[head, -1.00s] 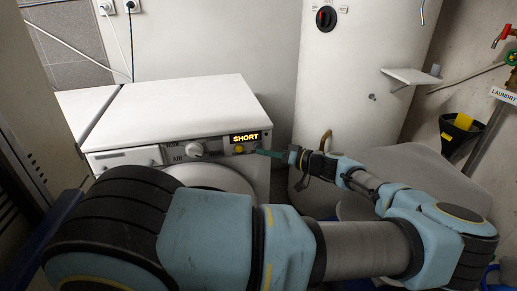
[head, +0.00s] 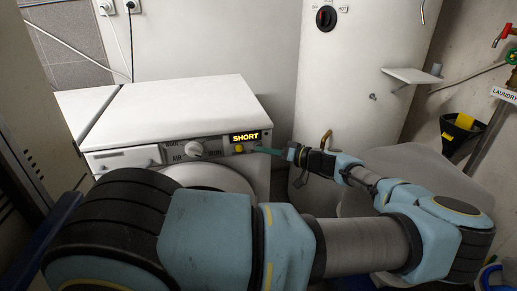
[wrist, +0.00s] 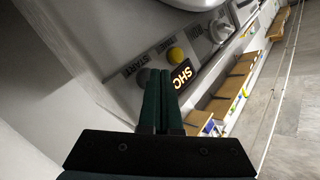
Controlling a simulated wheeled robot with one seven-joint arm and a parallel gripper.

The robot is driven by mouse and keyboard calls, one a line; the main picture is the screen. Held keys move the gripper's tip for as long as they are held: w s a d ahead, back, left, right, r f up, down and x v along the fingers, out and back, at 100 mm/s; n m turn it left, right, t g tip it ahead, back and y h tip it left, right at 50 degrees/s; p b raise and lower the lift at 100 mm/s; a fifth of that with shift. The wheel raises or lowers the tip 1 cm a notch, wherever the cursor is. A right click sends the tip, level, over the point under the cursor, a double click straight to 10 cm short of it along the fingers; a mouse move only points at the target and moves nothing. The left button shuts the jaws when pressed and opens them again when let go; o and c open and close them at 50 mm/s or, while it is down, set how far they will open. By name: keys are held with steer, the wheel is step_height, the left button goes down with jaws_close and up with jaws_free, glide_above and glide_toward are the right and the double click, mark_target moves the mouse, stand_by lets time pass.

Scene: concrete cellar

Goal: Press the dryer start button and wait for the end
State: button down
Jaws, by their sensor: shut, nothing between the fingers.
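The white dryer (head: 170,110) stands at the left with its control panel facing me. Its lit display (head: 245,137) reads SHORT and also shows in the wrist view (wrist: 182,76). A yellow button (head: 239,148) sits below the display; it shows clearly in the wrist view (wrist: 175,55). Beside it, near the START label, a grey round button (wrist: 143,77) is partly hidden by my fingers. My gripper (head: 257,149) is shut and empty, with its green fingertips (wrist: 160,72) at the panel, close to the grey button. I cannot tell whether they touch it.
A dial (head: 195,148) marked AIR is left of the buttons. A white tank (head: 350,75) stands behind my forearm, with a small shelf (head: 412,76) at its right. A black funnel (head: 460,128) and a red tap (head: 504,35) are on the right wall.

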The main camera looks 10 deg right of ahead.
steer(key=shift+w, duration=0.25)
steer(key=shift+s, duration=0.1)
stand_by(0.3)
steer(key=shift+s, duration=0.8)
steer(key=shift+s+d, duration=0.1)
steer(key=shift+s+d, duration=0.2)
steer(key=shift+s, duration=1.25)
steer(key=shift+s+d, duration=0.15)
steer(key=shift+s, duration=1.3)
